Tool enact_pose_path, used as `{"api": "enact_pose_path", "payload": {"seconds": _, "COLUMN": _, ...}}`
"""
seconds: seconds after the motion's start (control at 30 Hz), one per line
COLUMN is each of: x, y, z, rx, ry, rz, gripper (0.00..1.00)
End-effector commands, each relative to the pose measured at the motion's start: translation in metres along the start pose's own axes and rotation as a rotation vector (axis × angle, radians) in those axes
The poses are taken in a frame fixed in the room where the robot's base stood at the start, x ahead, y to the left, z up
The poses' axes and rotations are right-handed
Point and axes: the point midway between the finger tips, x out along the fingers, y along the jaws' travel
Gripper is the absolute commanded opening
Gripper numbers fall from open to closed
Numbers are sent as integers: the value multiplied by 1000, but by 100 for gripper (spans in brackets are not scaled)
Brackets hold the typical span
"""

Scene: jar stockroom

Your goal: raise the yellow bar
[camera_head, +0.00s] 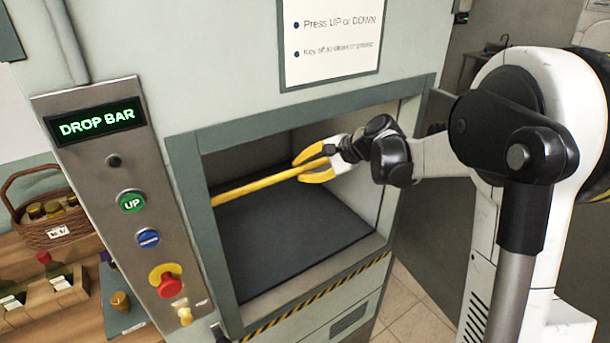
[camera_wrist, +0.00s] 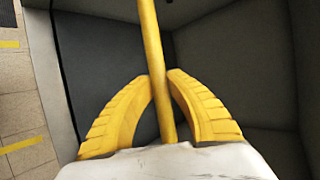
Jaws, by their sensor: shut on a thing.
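The yellow bar (camera_head: 255,185) spans the opening of a grey-green machine, above its dark floor. In the wrist view the bar (camera_wrist: 152,45) runs from the top edge down between my gripper's two yellow fingers. My gripper (camera_head: 303,167) reaches in from the right and is shut on the bar near its right end. In the wrist view my gripper (camera_wrist: 160,82) has its fingertips close against the bar on both sides. The bar's left end is hidden behind the opening's left frame. The bar's right end is hidden by my gripper.
The control panel (camera_head: 130,210) left of the opening shows "DROP BAR", a green UP button (camera_head: 131,202), a blue button (camera_head: 148,238) and a red knob (camera_head: 166,280). A basket of jars (camera_head: 45,215) stands on a wooden shelf at far left. Tiled floor (camera_head: 410,305) shows below.

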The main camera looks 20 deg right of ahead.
Motion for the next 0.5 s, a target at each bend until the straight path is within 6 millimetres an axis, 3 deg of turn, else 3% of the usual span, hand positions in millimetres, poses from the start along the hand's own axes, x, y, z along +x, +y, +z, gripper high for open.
{"api": "enact_pose_path", "payload": {"seconds": 0.5, "x": -2, "y": -8, "z": 1, "rx": 0, "ry": -2, "rz": -1, "gripper": 0}}
